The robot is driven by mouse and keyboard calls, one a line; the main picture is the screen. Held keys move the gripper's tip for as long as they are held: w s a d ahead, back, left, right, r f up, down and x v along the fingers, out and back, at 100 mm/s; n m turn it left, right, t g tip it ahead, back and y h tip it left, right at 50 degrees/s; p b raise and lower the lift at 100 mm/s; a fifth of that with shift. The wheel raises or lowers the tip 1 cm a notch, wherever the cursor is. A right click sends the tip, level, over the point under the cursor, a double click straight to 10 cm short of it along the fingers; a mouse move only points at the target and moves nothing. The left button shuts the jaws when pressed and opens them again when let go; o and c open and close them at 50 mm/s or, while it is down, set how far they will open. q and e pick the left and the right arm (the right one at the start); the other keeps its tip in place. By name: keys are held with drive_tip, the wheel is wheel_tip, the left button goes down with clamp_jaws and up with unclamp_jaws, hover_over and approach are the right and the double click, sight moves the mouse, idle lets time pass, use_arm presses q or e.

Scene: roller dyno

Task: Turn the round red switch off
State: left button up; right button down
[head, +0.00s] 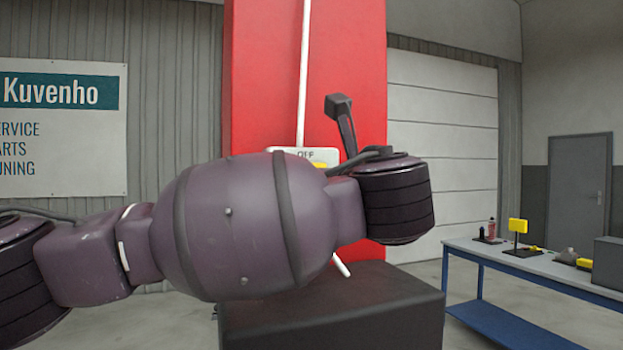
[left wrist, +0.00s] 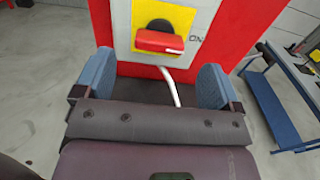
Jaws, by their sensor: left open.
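The red switch handle (left wrist: 158,42) shows in the left wrist view, on a yellow plate (left wrist: 120,30) with a black round part above it. The handle lies across the picture, and an "ON" label is to its right. My left gripper (left wrist: 155,84) is open and empty, its two blue fingers apart, below the switch in that view and not touching it. In the head view the switch box (head: 283,151) with an "OFF" label is mostly hidden behind my left arm; the red handle and the fingertips are hidden there. My right gripper is not in view.
The box is on a tall red column (head: 265,70), with a white conduit (head: 304,60) above it and another below. A dark block (head: 390,310) stands in front of the column. A workbench (head: 545,268) with small items is at right. Open floor lies at left.

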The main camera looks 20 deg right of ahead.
use_arm(q)
drive_tip(key=shift+w+a+p, duration=0.1)
drive_tip(key=shift+w+p, duration=0.55)
drive_tip(key=shift+w, duration=2.15)
drive_tip(key=c, duration=0.9)
